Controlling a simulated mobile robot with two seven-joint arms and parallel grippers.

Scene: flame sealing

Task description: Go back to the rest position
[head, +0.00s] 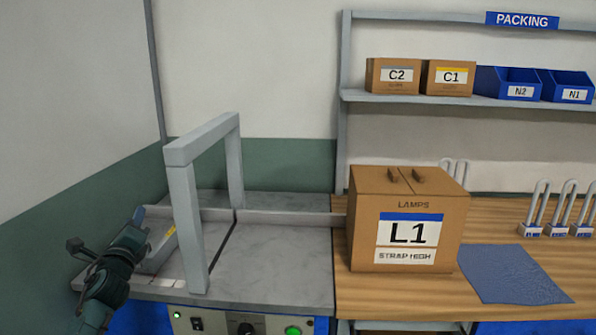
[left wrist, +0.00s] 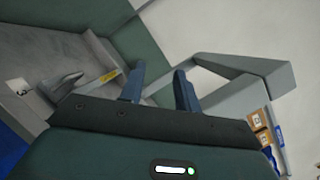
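My left gripper (head: 139,217) is at the left of the head view, beside the grey arch (head: 191,215) of the machine. In the left wrist view its two blue-grey fingers (left wrist: 158,88) stand apart with nothing between them, so it is open and empty. The arch also shows behind the fingers in the left wrist view (left wrist: 235,75). My right gripper is in neither view.
A cardboard box marked L1 (head: 408,220) stands on the wooden table (head: 385,290), right of the machine's grey top (head: 275,265). A blue cloth (head: 512,274) lies beside it. A shelf (head: 430,100) holds small cartons and blue bins. A wall (head: 70,100) is close on the left.

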